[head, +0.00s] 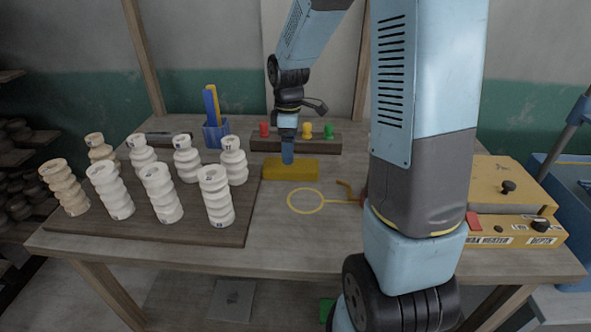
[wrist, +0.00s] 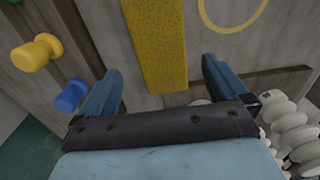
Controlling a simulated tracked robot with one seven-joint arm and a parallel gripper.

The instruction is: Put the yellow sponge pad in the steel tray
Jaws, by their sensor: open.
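The yellow sponge pad (head: 292,168) lies flat on the wooden table (head: 270,235), in front of the dark strip with coloured knobs. My gripper (head: 288,160) points down at the pad from above. In the wrist view the yellow sponge pad (wrist: 157,40) runs up between and beyond the fingers of my gripper (wrist: 162,78). The fingers are spread with a gap on both sides of the pad, and hold nothing. I cannot make out a steel tray for certain; my arm covers part of the table at right.
Several white ribbed clay pieces (head: 160,192) stand on a dark board at left. A blue holder (head: 215,135) is behind them. The knob strip (head: 270,142) lies behind the pad. A yellow ring (head: 305,202) is in front, and a yellow machine (head: 510,205) stands at right.

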